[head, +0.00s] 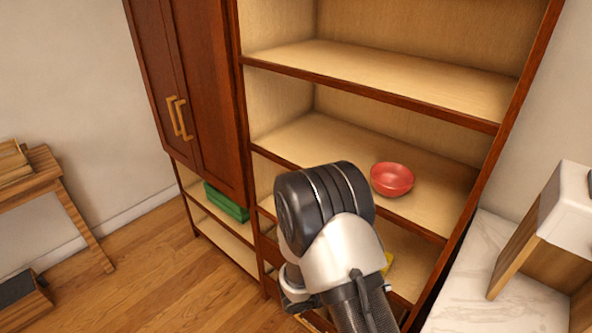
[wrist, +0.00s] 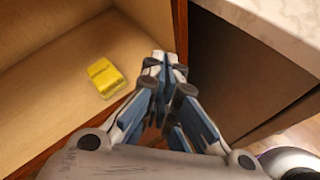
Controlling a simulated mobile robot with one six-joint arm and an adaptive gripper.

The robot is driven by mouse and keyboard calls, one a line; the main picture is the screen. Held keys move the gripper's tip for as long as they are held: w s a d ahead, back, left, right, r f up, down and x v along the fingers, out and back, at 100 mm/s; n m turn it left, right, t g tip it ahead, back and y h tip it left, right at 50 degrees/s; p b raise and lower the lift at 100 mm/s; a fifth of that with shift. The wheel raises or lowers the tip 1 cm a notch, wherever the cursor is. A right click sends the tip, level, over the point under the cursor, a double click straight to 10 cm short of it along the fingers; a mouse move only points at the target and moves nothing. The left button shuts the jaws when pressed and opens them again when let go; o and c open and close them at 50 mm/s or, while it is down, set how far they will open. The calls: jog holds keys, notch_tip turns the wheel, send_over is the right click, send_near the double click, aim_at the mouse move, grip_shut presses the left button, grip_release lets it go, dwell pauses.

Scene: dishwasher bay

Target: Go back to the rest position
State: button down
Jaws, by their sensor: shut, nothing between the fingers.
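My gripper (wrist: 165,62) is shut and empty in the wrist view. It points at the edge between a wooden compartment and a dark panel under a pale worktop. In the head view my arm reaches down in front of the shelf unit and hides the gripper itself. A yellow block-like object (wrist: 105,77) lies on the wooden compartment floor (wrist: 55,105), left of my fingers and apart from them. A small yellow part (head: 388,262) shows beside my arm in the head view.
Green items (head: 227,203) lie on a low shelf at the left. A marble worktop (head: 470,270) with a white and wooden object (head: 567,215) is close on the right. The wooden floor (head: 150,280) at left is mostly clear.

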jog(key=s+d+r+m+g+y, duration=0.1)
jog(key=s+r+m+g+y, duration=0.1)
jog(key=s+r+m, duration=0.55)
jog(key=s+d+r+m+g+y, duration=0.1)
jog(key=s+r+m+g+y, duration=0.3)
jog(key=r, duration=0.6)
jog(key=s+a+r+m+t+y, duration=0.5)
jog(key=s+a+r+t+y, duration=0.1)
jog(key=s+a+r, duration=0.2)
jog(key=s+a, duration=0.1)
jog(key=s, duration=0.1)
jog(key=shift+s+r, duration=0.35)
jog(key=shift+r, duration=0.05)
